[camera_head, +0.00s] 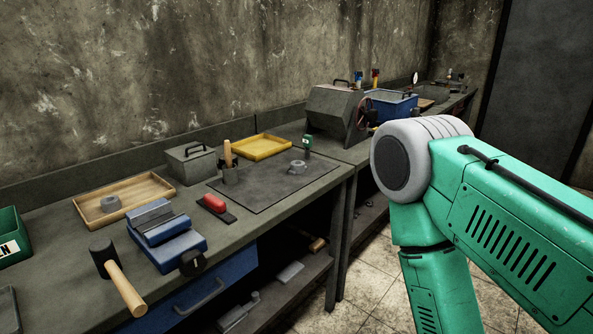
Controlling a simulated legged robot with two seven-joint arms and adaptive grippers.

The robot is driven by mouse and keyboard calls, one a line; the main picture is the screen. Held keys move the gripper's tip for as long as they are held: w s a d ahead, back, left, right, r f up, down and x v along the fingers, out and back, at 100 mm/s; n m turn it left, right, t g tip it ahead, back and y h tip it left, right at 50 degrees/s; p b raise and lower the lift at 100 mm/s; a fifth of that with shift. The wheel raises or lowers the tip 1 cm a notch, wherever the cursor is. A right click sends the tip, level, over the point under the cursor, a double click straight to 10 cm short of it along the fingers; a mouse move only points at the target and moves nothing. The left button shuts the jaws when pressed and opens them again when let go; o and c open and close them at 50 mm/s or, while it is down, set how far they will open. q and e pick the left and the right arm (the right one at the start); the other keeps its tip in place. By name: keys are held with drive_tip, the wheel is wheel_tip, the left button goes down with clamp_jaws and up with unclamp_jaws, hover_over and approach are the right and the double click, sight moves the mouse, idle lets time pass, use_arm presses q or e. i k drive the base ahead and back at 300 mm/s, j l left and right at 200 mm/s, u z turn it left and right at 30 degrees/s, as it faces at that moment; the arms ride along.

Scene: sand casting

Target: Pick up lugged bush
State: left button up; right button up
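A small grey round metal part with what look like lugs, probably the lugged bush (297,167), lies on the dark mat (262,192) on the workbench. Another grey ring-shaped part (111,203) sits in the wooden tray (158,186) at the left. It is too small to tell for sure which is the lugged bush. My green arm with a grey joint fills the right side. Neither gripper is in view.
A large grey machine (334,110) stands farther back. Tiled floor is clear.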

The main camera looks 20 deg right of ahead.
sight(298, 167)
drive_tip(key=z, duration=0.55)
drive_tip(key=i+l+z, duration=0.35)
drive_tip(key=i, duration=0.15)
drive_tip(key=i+z, duration=0.3)
drive_tip(key=i, duration=0.15)
